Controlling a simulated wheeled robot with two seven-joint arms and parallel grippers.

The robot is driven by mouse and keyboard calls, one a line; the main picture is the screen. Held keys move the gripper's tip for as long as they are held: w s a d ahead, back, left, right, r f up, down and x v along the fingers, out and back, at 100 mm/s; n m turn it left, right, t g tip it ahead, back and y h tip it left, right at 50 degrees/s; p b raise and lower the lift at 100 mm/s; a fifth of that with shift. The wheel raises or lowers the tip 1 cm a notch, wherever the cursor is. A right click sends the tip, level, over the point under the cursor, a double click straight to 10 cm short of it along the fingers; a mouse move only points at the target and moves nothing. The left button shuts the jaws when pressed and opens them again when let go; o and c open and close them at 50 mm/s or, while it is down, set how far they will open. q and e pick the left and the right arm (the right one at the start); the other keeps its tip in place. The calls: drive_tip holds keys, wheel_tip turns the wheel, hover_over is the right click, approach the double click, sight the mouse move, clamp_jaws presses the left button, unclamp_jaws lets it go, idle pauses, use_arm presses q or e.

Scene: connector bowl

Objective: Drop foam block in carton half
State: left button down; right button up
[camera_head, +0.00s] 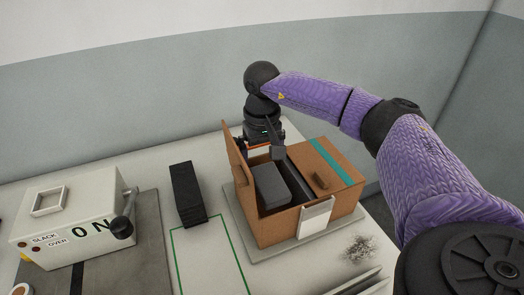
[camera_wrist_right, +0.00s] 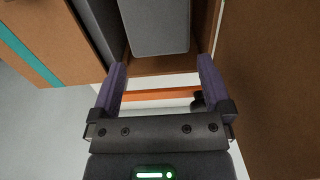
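The brown carton (camera_head: 276,228) stands with its left half open and a flap raised on its left side. A grey foam block (camera_head: 271,186) lies inside the open half; its smooth grey top also shows in the right wrist view (camera_wrist_right: 155,25). My right gripper (camera_head: 268,148) is at the carton's back edge, behind the block. In the wrist view its two purple fingers (camera_wrist_right: 161,72) are apart with nothing gripped between them, and the block lies beyond their tips. My left gripper is not in view.
A black stack of slabs (camera_head: 186,192) stands left of the carton, by a green outline. A white box with a lever (camera_head: 70,222) is at the far left. A small brown piece (camera_head: 320,181) lies on the carton's covered half, beside teal tape (camera_head: 333,160).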

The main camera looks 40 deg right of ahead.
wheel_tip(320, 180, up, 10)
drive_tip(key=p, duration=0.1)
drive_tip(key=shift+p, duration=0.4)
